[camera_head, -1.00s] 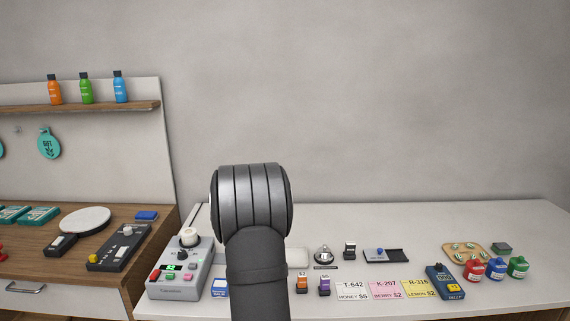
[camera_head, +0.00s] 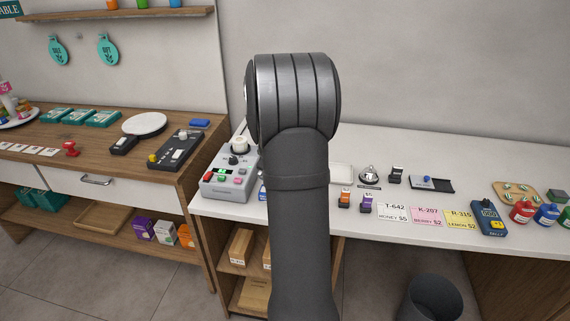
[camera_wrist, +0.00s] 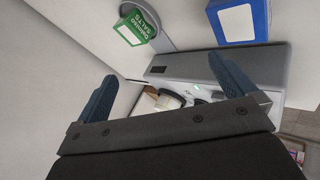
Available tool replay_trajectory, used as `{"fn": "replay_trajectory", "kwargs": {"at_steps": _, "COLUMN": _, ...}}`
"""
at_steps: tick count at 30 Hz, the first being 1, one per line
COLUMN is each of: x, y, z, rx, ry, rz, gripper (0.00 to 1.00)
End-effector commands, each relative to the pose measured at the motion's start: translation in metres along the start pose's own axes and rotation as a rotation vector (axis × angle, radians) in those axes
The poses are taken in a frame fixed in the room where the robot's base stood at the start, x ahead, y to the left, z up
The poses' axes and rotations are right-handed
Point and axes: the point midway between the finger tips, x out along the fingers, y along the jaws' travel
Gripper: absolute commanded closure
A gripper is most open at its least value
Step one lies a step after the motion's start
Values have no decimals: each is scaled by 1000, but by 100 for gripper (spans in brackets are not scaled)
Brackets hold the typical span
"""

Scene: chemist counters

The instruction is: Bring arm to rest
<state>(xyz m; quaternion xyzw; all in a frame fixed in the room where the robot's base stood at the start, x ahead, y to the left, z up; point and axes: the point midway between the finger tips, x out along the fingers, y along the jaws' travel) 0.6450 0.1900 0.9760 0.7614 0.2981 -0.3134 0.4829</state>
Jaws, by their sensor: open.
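My arm (camera_head: 298,190) rises through the middle of the head view, its rounded joint in front of the wall and counter. My gripper is hidden behind it there. In the wrist view my gripper (camera_wrist: 163,68) shows two blue fingers spread wide apart, with nothing held between them. Past the fingers is a grey device (camera_wrist: 185,68) with a pale round part. A green box (camera_wrist: 137,27) with white lettering and a blue box (camera_wrist: 240,20) are farther off, apart from the fingers.
The white counter (camera_head: 440,155) holds a grey control box (camera_head: 228,185), a bell (camera_head: 369,174), price cards (camera_head: 427,216), a blue handheld device (camera_head: 487,218) and small bottles (camera_head: 522,210). A wooden counter (camera_head: 100,155) stands left. A dark bin (camera_head: 432,298) is on the floor.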

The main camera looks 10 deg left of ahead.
Motion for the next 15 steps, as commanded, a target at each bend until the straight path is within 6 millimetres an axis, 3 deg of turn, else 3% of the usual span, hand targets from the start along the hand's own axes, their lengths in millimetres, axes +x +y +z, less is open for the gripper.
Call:
{"fn": "replay_trajectory", "kwargs": {"at_steps": 5, "x": -17, "y": -22, "z": 11, "rx": 284, "ry": 149, "rz": 97, "gripper": 0}}
{"fn": "replay_trajectory", "kwargs": {"at_steps": 15, "x": -74, "y": -63, "z": 74, "rx": 876, "ry": 390, "rz": 231, "gripper": 0}}
